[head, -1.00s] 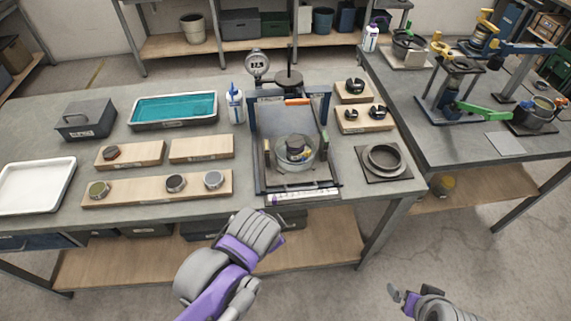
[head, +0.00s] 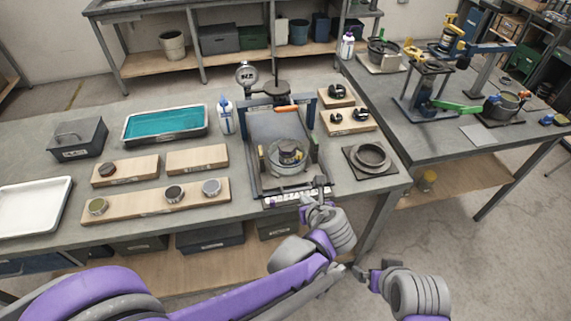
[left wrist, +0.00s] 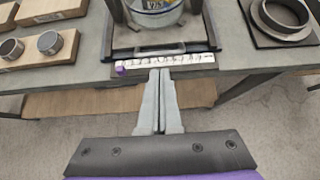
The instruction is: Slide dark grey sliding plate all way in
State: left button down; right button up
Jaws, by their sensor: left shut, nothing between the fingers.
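The dark grey sliding plate (head: 290,182) sits low between the rails of a blue press frame (head: 312,118). A clear dish (head: 272,165) with a small container in it stands on the plate's front part. In the left wrist view the plate's dark front edge (left wrist: 150,49) lies just behind a white marked strip (left wrist: 180,63). My left gripper (head: 318,187) is shut and empty at the front of the press; its fingertips (left wrist: 160,72) point at the strip. I cannot tell whether they touch it. My right gripper (head: 366,270) is low in front of the bench; its jaws are unclear.
Wooden blocks with dark rings (head: 340,95) and a ring on a square base (head: 370,157) stand right of the press. A squeeze bottle (head: 225,117), teal tray (head: 165,122) and wooden boards (head: 150,203) stand left. Floor in front of the bench is open.

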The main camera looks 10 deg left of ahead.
aim_at(292, 166)
pick_arm(q)
jog(key=shift+b+x, duration=1.15)
jog(key=shift+x, duration=2.25)
jog(key=shift+w+a, duration=0.6)
jog(key=shift+w, duration=1.15)
jog(key=shift+w+a, duration=0.6)
jog(key=shift+w, duration=1.2)
jog(key=shift+w+a, duration=0.6)
jog(key=shift+w, duration=1.15)
jog(key=shift+w+a, duration=0.35)
jog(key=shift+w, duration=0.7)
jog(key=shift+w+a, duration=0.35)
jog(key=shift+w, duration=0.75)
jog(key=shift+w+a, duration=0.3)
jog(key=shift+w, duration=0.75)
jog(key=shift+s+f+v, duration=0.15)
jog(key=shift+f+v, duration=0.05)
jog(key=shift+v, duration=0.9)
jog(key=shift+s+f+v, duration=0.15)
jog(key=shift+f+v, duration=0.05)
jog(key=shift+v, duration=0.9)
jog(key=shift+s+f+v, duration=0.2)
jog(key=shift+v, duration=0.9)
jog(key=shift+d, duration=0.15)
pick_arm(e)
jog(key=f, duration=0.1)
jog(key=s+f, duration=0.1)
jog(key=f, duration=0.2)
jog(key=shift+s, duration=0.35)
